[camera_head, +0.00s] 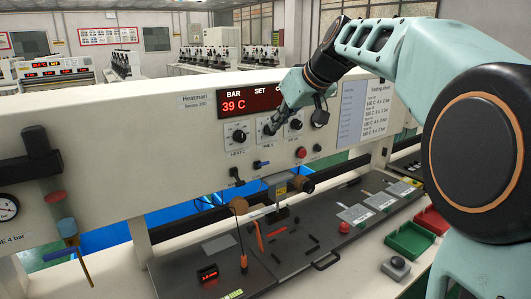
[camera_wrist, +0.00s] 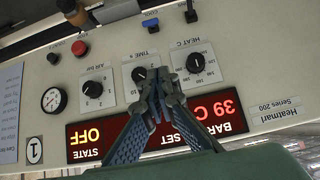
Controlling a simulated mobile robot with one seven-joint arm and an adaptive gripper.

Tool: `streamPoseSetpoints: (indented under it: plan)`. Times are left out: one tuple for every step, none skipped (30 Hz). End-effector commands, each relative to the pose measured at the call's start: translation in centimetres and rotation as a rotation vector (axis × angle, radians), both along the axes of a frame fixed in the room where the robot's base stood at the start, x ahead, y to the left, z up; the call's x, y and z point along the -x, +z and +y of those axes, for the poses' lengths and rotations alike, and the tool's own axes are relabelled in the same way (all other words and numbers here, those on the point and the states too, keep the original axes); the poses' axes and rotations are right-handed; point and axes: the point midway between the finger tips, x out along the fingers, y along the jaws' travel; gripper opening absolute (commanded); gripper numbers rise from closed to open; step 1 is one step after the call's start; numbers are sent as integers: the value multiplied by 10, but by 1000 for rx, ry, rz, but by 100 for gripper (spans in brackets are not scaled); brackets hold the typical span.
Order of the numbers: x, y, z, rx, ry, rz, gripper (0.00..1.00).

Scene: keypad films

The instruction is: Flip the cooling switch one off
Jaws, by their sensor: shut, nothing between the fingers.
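A small blue switch (camera_head: 261,164) sits low on the cream machine panel, below the dials in the head view. My gripper (camera_head: 272,128) is in front of the dial row, above the blue switch in the head view. In the wrist view my gripper (camera_wrist: 163,82) has its fingertips together, empty, over the area between the TIME and HEAT dials. Contact with the panel cannot be told.
A black switch (camera_wrist: 190,11) is beside the blue one. The HEAT dial (camera_wrist: 195,60), TIME dial (camera_wrist: 140,75), AIR BAR dial (camera_wrist: 94,88) and red button (camera_wrist: 79,48) surround the space. The red display (camera_head: 250,101) reads 39 C. A dark worktable (camera_head: 310,268) lies below.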

Motion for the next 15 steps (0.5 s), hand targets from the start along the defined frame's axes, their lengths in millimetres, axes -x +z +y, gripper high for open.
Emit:
streamPoseSetpoints:
  plan:
    - [-1, -1, 1, 0, 1, 1, 0]
    - [-1, -2, 1, 0, 1, 1, 0]
    - [-3, -4, 2, 0, 1, 2, 0]
    - [-5, -6, 3, 0, 1, 2, 0]
    - [-7, -8, 5, -1, 1, 3, 0]
    - [-10, -12, 7, -1, 1, 3, 0]
    - [-13, -16, 9, 0, 1, 5, 0]
    - [-16, -20, 12, -1, 2, 5, 0]
    - [-21, -25, 15, -1, 2, 4, 0]
    - [-25, -30, 18, -1, 1, 6, 0]
    - [-29, -34, 21, -1, 1, 6, 0]
    - [-34, -40, 24, 0, 1, 5, 0]
    - [-38, -45, 27, 0, 1, 5, 0]
    - [-42, -50, 30, -1, 2, 5, 0]
    - [-47, -56, 33, 0, 1, 5, 0]
